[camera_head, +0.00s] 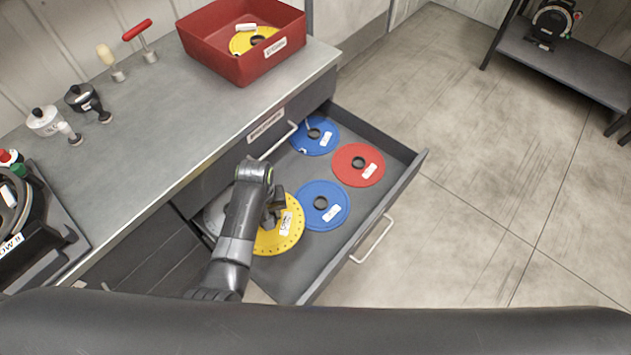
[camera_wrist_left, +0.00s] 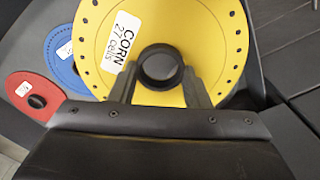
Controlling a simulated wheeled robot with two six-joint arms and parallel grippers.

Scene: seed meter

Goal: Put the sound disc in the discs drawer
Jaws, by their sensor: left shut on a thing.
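The yellow disc (camera_head: 291,237) is inside the open drawer (camera_head: 418,165), at its near left part. In the left wrist view the yellow disc (camera_wrist_left: 205,30) shows a ring of small holes and a label reading "CORN 27 cells". My left gripper (camera_head: 274,207) is over it, with its two fingers shut on the dark hub at its centre (camera_wrist_left: 160,68). Whether the disc touches the drawer floor I cannot tell. Two blue discs (camera_head: 321,206) (camera_head: 315,137) and a red disc (camera_head: 358,165) lie in the drawer to the right. My right gripper is not in view.
A red bin (camera_head: 243,70) on the grey bench (camera_head: 190,125) holds another yellow disc (camera_head: 254,40). A pale grey round thing (camera_head: 216,210) shows partly behind my arm. Hand tools stand at the bench's back. The floor right of the drawer is clear.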

